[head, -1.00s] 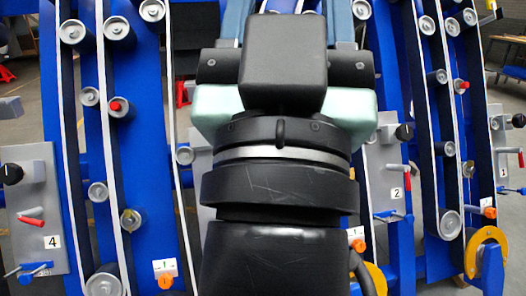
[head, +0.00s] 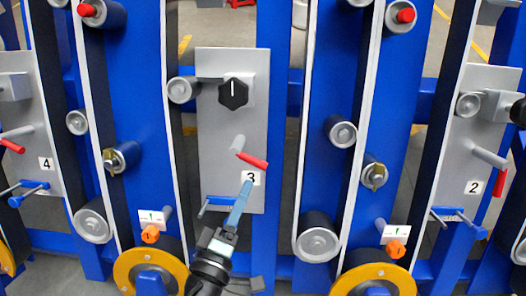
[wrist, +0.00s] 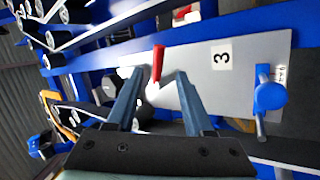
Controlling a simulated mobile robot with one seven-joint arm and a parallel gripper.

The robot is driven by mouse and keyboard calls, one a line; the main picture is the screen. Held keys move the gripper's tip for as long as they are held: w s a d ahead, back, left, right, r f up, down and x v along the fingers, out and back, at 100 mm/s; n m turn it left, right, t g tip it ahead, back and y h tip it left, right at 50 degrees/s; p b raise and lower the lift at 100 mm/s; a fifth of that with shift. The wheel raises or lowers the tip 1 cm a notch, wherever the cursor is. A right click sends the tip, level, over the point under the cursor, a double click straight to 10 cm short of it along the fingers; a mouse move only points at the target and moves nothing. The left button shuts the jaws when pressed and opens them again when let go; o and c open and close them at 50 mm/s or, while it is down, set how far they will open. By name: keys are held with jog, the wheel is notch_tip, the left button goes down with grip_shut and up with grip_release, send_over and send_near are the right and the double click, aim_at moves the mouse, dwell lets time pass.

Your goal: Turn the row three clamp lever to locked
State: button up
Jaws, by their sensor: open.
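The row three clamp lever (head: 252,160) has a red handle on a grey post, on the grey plate (head: 225,65) marked 3. In the head view its handle points right and slightly down. My gripper (head: 245,186) comes up from below, its blue fingers just under the handle and overlapping the number label. In the wrist view my gripper (wrist: 156,74) is open, with the red handle (wrist: 158,60) showing between and just beyond the fingertips. The fingers do not visibly grip it. Whether they touch it I cannot tell.
Above the lever is a black knob (head: 233,94); below is a blue T-handle (head: 218,201), also in the wrist view (wrist: 269,95). Rollers and belts flank the plate. Plates 4 (head: 40,110) and 2 (head: 480,130) carry similar red levers. Yellow wheels (head: 150,262) sit low.

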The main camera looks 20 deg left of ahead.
aim_at(259, 160)
jog(key=w, duration=1.2)
jog(key=shift+r+b, duration=0.2)
jog(key=shift+b, duration=0.15)
jog(key=shift+w, duration=0.1)
grip_shut()
dwell(0.7)
